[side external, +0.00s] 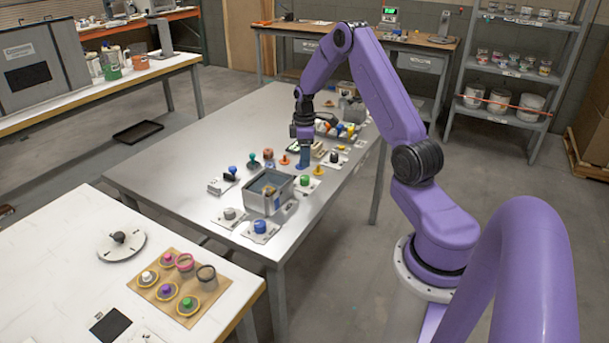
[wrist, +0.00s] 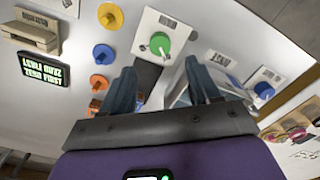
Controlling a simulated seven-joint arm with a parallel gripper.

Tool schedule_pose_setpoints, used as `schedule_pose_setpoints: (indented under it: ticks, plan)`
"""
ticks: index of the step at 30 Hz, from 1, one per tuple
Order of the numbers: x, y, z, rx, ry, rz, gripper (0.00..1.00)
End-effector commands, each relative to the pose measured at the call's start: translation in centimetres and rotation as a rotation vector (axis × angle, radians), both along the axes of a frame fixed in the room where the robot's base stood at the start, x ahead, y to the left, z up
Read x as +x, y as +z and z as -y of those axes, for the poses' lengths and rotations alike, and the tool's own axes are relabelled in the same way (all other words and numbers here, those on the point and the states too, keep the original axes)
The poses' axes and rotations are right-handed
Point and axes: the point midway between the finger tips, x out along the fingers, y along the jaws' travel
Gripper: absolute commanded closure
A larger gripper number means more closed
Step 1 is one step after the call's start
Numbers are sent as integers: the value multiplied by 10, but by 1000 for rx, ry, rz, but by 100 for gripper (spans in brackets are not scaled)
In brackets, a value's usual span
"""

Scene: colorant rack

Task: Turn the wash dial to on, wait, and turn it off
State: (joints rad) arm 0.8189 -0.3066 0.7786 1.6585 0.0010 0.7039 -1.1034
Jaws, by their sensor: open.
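I cannot read which dial is the wash dial. A green dial (side external: 304,181) on a white plate stands right of the grey bin; it also shows in the wrist view (wrist: 160,43), beyond my fingers. A grey dial (side external: 230,214) and a blue dial (side external: 260,226) sit on white plates at the near end of the metal table. The blue one also shows in the wrist view (wrist: 263,90). A black dial (side external: 334,157) is farther back. My gripper (side external: 304,164) is above the table, behind the green dial; its fingers (wrist: 163,80) are apart and empty.
A grey bin (side external: 251,199) stands in front of my gripper. A dark knob on a round plate (side external: 121,246) is on the near white table. The metal table's left side is clear.

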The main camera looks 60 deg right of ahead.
Motion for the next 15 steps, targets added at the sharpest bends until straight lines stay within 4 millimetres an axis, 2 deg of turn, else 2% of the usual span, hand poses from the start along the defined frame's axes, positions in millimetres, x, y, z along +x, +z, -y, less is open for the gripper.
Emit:
schedule_pose_setpoints:
  ticks: [1, 6, 15]
  plan:
    - [-1, -11, 0, 2, -1, -4, 39]
    - [0, -42, 0, 2, 0, -3, 39]
    - [0, -76, 0, 1, -1, 1, 39]
